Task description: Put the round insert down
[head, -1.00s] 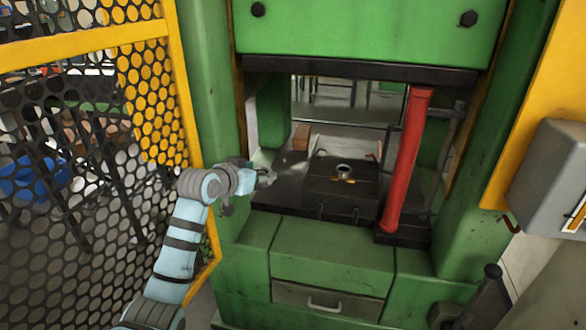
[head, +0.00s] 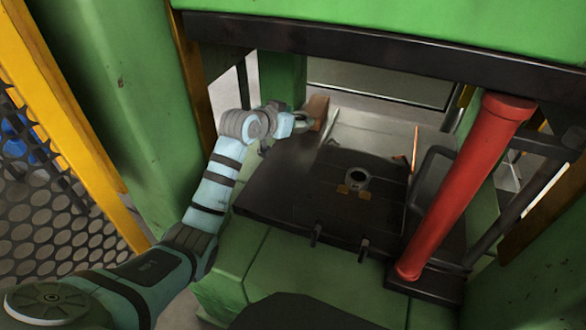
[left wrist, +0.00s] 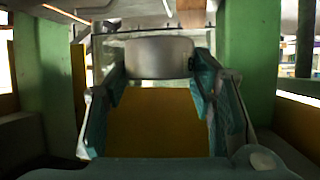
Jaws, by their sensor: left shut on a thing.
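My left gripper (head: 301,121) reaches into the press from the left, above the left back part of the dark press bed (head: 290,190). In the left wrist view it is shut on the round insert (left wrist: 160,57), a smooth grey, rounded piece held between the teal finger pads. The insert is small and hard to make out in the head view. A dark block (head: 345,205) on the bed carries a round metal ring with a dark opening (head: 357,179), to the right of my gripper and apart from it. My right gripper is not in view.
A red post (head: 465,185) stands at the right of the bed. A brown block (head: 317,110) is just behind my left gripper. Green press columns (head: 130,110) flank the opening, and a dark beam (head: 380,55) crosses above. Yellow-framed mesh (head: 60,200) is at left.

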